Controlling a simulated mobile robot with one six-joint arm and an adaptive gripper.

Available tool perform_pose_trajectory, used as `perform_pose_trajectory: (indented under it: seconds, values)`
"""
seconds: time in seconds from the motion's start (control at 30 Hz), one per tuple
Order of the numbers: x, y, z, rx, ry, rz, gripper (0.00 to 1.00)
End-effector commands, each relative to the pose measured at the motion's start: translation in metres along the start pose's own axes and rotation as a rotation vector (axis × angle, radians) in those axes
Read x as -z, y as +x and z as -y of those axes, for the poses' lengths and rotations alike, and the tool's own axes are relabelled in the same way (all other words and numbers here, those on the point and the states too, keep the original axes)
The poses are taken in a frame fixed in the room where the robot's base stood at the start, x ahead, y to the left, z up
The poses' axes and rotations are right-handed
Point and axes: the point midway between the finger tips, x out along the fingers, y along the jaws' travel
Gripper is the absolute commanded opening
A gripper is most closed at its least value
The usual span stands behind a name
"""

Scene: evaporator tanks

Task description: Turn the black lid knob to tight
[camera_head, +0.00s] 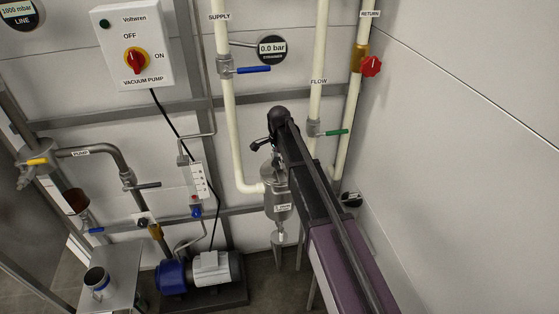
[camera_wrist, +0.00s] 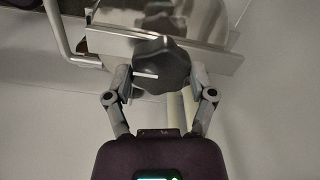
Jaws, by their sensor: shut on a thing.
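In the wrist view, the black lobed knob (camera_wrist: 165,62) sits between the two fingers of my gripper (camera_wrist: 160,80). The fingers reach it from left and right and are shut on it. A white pointer line on the knob points left in this view. A shiny metal surface shows behind the knob. In the head view, my arm stands in front of the steel strainer body (camera_head: 277,197), which is partly hidden. The knob itself cannot be made out there, and any marking for tight is not legible.
Cream pipes marked SUPPLY (camera_head: 222,110) and RETURN (camera_head: 349,125) run beside my arm. A blue-handled valve (camera_head: 252,69), a green-handled valve (camera_head: 336,132) and a red knob (camera_head: 371,66) are close by. The strainer gauge (camera_head: 272,49) reads 0.0 bar. A bare wall (camera_head: 460,150) is at right.

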Motion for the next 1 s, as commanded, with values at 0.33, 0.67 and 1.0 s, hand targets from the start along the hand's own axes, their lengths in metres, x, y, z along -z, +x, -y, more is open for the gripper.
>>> perform_pose_trajectory:
  seconds: [0.33, 0.67, 1.0]
  values:
    - [0.0011, 0.0000, 0.0012, 0.002, 0.015, -0.002, 0.24]
    - [0.0007, 0.0000, 0.0007, 0.001, 0.013, -0.001, 1.00]
    - [0.0002, 0.0000, 0.0002, 0.000, 0.012, -0.001, 1.00]
